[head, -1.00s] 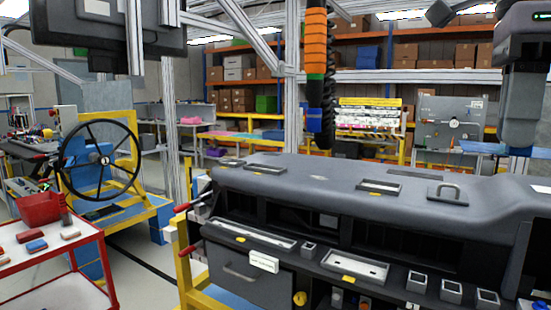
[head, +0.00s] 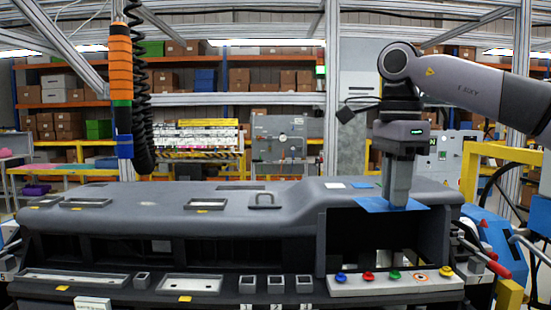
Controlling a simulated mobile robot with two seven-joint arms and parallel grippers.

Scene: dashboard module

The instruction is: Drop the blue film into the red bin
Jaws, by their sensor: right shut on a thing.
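My right gripper (head: 397,196) points down over the right part of the grey dashboard module (head: 240,197). It is shut on the blue film (head: 371,204), a thin flat sheet that sticks out on both sides of the fingers. The film is at the dashboard's top surface, above the dark opening; I cannot tell whether it touches the surface. The fingertips partly hide the film. The red bin is out of view now. My left gripper is not in view.
A row of coloured buttons (head: 394,280) lies below the opening. An orange hanging tool (head: 121,75) with a coiled black cable hangs at the left. Yellow frame bars (head: 500,152) stand at the right. Shelves with boxes fill the back.

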